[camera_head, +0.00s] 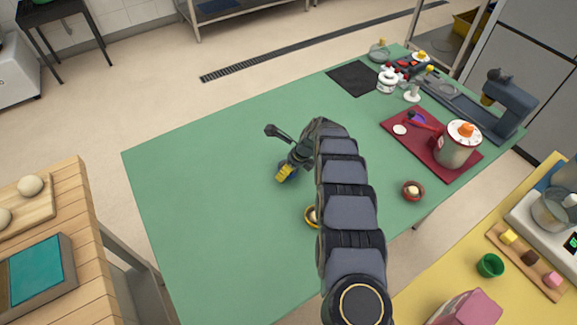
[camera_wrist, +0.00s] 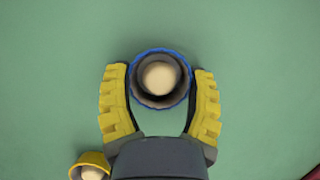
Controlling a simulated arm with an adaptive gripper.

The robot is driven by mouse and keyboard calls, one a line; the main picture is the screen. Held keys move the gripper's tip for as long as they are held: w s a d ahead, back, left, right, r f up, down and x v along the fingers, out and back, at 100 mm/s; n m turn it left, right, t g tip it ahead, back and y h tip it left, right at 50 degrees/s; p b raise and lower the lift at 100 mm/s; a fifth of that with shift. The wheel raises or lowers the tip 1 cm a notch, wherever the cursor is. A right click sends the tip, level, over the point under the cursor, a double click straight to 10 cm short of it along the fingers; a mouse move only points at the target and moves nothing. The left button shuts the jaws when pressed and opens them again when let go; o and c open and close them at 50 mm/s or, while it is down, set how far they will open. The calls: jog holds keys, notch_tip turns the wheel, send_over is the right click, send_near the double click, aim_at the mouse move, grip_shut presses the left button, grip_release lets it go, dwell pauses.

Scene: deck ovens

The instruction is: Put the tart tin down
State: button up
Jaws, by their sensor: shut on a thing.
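The tart tin (camera_wrist: 143,91) has a blue fluted rim and a dark inside with a pale round lump in it. It sits upright between the two yellow fingers of my gripper (camera_wrist: 160,76), which is shut on it. In the head view my gripper (camera_head: 287,172) is over the middle of the green table (camera_head: 220,150), pointing down. The tin is mostly hidden there by the fingers. I cannot tell whether its base touches the table.
A yellow-rimmed tin (camera_wrist: 90,158) stands close by, partly behind my arm in the head view (camera_head: 309,217). A reddish tin (camera_head: 413,191) stands farther right. A red mat (camera_head: 470,166) bears a large pot (camera_head: 457,150). The table's left side is clear.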

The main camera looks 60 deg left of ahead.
jog(key=o, duration=1.1)
jog(key=shift+w+r, duration=0.1)
jog(key=shift+r, duration=0.4)
jog(key=shift+v, duration=5.65)
jog(key=shift+d, duration=0.15)
